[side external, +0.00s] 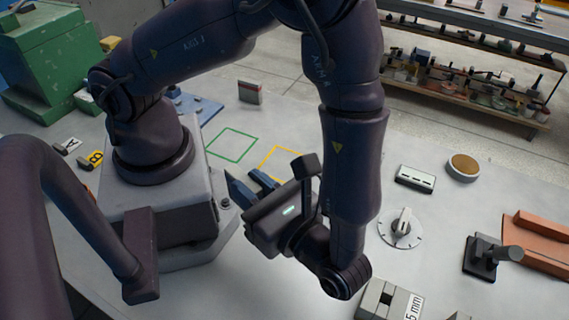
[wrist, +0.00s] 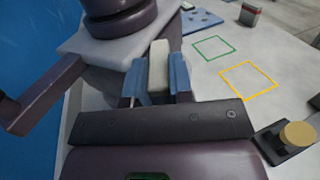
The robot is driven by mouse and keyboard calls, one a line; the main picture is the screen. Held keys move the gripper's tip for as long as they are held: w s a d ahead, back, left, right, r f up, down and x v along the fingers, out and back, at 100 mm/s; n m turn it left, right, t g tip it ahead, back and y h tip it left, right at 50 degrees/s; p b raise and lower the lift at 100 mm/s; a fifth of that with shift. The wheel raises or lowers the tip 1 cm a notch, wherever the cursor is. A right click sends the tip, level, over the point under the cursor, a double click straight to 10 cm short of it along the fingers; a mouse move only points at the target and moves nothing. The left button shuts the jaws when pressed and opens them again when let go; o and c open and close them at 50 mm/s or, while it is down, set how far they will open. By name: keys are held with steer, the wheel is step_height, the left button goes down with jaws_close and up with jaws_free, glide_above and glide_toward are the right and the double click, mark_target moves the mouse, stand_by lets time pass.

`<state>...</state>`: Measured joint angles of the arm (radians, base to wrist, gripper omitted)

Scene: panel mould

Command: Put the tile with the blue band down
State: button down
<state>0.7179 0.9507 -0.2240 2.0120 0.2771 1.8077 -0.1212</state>
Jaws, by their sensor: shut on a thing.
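My gripper (side external: 254,183) is shut on a pale grey-white tile (wrist: 158,68), held on edge between its two blue fingers in the wrist view. No blue band can be made out on the tile's visible face, and in the side view it is largely hidden by the gripper. A green square outline (side external: 232,144) and a yellow square outline (side external: 278,160) are marked on the table. Both outlines look empty where visible, to the right of my gripper in the wrist view. In the side view my gripper covers part of the yellow one.
A small block with a red band (side external: 250,92) stands behind the green outline. A dial with a knob (side external: 401,228), a round tan-rimmed dish (side external: 462,167), a black handled object (side external: 487,257) and an orange-brown tray (side external: 540,242) occupy the right. Grey blocks (side external: 388,300) sit in front.

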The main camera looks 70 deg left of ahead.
steer(key=w+a+f+m+t, duration=0.2)
steer(key=w+a+m+t, duration=0.3)
steer(key=a+t, duration=0.3)
steer(key=w+a+f+m+t, duration=0.2)
steer(key=w+a+m+t, duration=0.4)
steer(key=a, duration=0.4)
steer(key=shift+n+t, duration=0.3)
steer(key=shift+n, duration=0.5)
steer(key=shift+s+a+f, duration=0.1)
steer(key=shift+s+f, duration=0.05)
steer(key=shift+f, duration=1.8)
steer(key=shift+s+a+f, duration=0.1)
steer(key=shift+s+f, duration=0.05)
steer(key=shift+f, duration=1.8)
steer(key=shift+f, duration=0.1)
steer(key=c, duration=1)
jaws_free()
steer(key=v, duration=1.2)
steer(key=shift+f, duration=0.15)
